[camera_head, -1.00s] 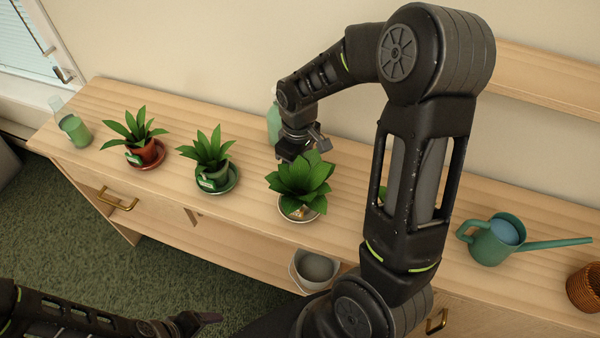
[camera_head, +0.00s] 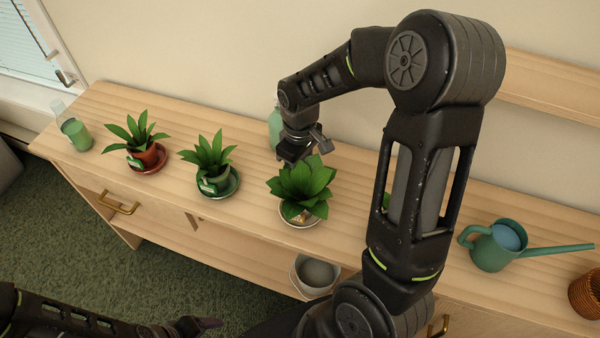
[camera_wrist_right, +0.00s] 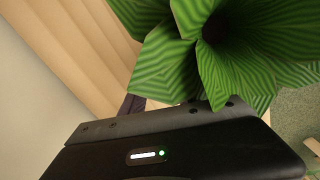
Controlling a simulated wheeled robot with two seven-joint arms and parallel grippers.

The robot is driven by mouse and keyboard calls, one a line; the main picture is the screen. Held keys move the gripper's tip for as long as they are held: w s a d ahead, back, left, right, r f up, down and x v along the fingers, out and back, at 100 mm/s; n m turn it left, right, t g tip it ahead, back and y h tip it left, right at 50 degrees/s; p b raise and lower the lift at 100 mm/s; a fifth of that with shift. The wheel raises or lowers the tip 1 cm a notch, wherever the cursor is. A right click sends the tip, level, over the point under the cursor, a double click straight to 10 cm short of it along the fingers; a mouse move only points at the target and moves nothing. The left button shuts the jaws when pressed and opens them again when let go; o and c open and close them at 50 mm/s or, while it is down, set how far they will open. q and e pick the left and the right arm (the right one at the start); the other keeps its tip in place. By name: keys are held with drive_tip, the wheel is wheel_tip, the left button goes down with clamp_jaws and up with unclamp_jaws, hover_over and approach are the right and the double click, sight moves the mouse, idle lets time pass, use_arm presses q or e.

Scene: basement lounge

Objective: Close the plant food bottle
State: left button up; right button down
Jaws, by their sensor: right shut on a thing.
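A pale green bottle (camera_head: 275,126) stands on the wooden sideboard near the wall, partly hidden behind my right gripper. I take it to be the plant food bottle. Its top is hidden and I cannot make out a cap. My right gripper (camera_head: 297,154) points down just right of the bottle, above and behind the right-hand plant. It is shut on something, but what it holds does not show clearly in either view. In the right wrist view, plant leaves (camera_wrist_right: 215,50) fill the top right. My left gripper (camera_head: 203,324) hangs low over the floor, away from the sideboard; its jaw opening is unclear.
Potted plants stand along the sideboard (camera_head: 250,240): one in a red pot (camera_head: 148,157), one in a green pot (camera_head: 212,180), and a leafy one (camera_head: 302,185) close to my right gripper. A green container (camera_head: 77,135) is far left, a watering can (camera_head: 494,248) right.

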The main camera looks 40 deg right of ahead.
sight(300, 174)
drive_tip(key=c, duration=2.2)
unclamp_jaws()
wheel_tip(300, 174, up, 9)
drive_tip(key=shift+f, duration=0.1)
drive_tip(key=c, duration=2.2)
unclamp_jaws()
drive_tip(key=c, duration=2.2)
unclamp_jaws()
